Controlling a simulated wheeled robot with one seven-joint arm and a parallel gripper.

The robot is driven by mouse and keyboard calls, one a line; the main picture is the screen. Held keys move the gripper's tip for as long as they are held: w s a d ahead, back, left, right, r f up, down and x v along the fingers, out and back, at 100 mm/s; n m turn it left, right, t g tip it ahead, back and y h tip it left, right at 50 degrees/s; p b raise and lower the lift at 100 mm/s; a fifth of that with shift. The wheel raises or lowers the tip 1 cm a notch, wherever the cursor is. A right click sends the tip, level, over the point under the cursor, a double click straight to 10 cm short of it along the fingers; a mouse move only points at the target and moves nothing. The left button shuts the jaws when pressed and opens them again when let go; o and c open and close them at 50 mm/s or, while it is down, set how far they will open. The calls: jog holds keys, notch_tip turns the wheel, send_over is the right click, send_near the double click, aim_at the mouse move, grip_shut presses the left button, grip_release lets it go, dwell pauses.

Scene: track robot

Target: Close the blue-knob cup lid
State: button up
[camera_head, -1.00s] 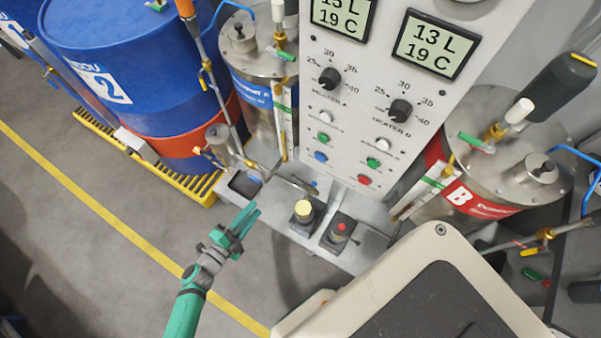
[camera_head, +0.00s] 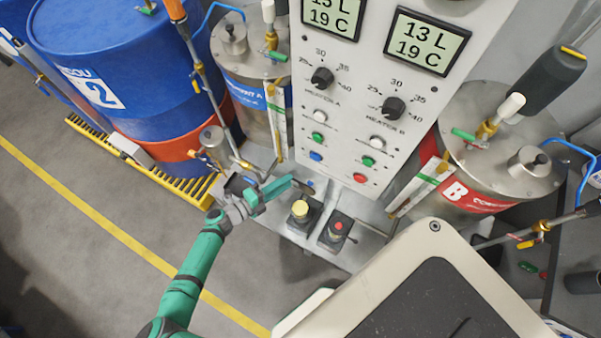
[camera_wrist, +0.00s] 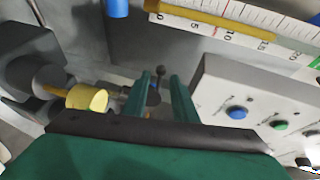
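My gripper (camera_head: 285,184) is low in front of the panel, left of the yellow button. In the wrist view my gripper (camera_wrist: 162,77) has two green fingers apart, with nothing seen clamped between them. A metal cup with a dark knob (camera_head: 229,28) stands on the blue-labelled tank A (camera_head: 250,92), apart from my gripper. A similar cup (camera_head: 528,168) stands on the red-labelled tank B (camera_head: 480,203); its lid position is unclear.
The panel (camera_head: 340,140) with dials and buttons rises behind my gripper. A yellow button (camera_head: 300,209) and a red button (camera_head: 338,226) are close to its right. Open floor (camera_head: 90,260) is at left.

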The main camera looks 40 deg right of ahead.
jog(key=d+f, duration=0.1)
jog(key=d, duration=0.6)
jog(key=shift+d+f, duration=0.2)
jog(key=shift+d, duration=0.1)
grip_shut()
